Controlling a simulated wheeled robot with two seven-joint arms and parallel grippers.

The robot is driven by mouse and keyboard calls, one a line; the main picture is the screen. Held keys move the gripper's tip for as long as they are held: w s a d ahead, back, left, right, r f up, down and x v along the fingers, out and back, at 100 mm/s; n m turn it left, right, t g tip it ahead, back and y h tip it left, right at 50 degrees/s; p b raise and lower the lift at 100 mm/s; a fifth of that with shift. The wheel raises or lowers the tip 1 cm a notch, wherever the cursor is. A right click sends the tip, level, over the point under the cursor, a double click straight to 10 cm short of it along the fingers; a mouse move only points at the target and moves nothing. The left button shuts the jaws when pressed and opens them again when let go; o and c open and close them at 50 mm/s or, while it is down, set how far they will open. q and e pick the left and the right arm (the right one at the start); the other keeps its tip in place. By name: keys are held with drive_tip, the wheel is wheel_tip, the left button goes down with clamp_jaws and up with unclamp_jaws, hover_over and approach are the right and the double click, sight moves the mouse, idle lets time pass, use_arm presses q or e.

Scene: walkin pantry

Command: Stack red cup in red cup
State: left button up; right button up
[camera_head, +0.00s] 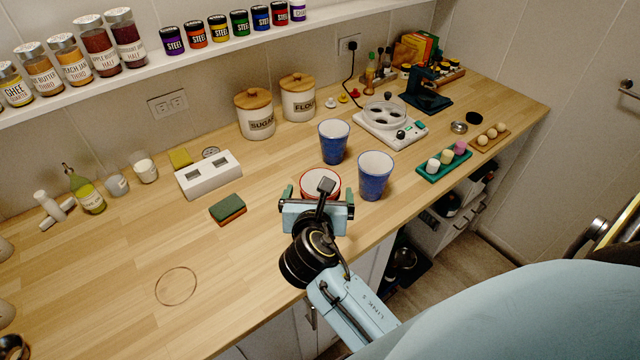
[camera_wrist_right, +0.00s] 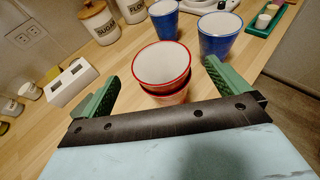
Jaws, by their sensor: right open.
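Two red-rimmed cups with pale insides stand in one stack on the counter in the right wrist view. The upper red cup (camera_wrist_right: 160,62) sits inside the lower red cup (camera_wrist_right: 172,98), whose rim shows just beneath it. In the head view the red cup (camera_head: 309,181) is partly hidden behind my right gripper, and the lower cup cannot be made out. My right gripper (camera_head: 318,195) is open, with its green fingers on either side of the stack and gaps between them and the cups in the wrist view (camera_wrist_right: 160,85). My left gripper is not in view.
Two blue cups (camera_head: 334,142) (camera_head: 374,176) stand close behind and right of the red cups. A green-brown sponge (camera_head: 228,209) lies to the left. A thin ring (camera_head: 177,286) marks the clear counter (camera_head: 110,270) at front left. A green tray (camera_head: 445,164) is at right.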

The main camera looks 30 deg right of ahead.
drive_tip(key=v, duration=0.6)
drive_tip(key=shift+d+f, duration=0.1)
drive_tip(key=shift+f, duration=0.05)
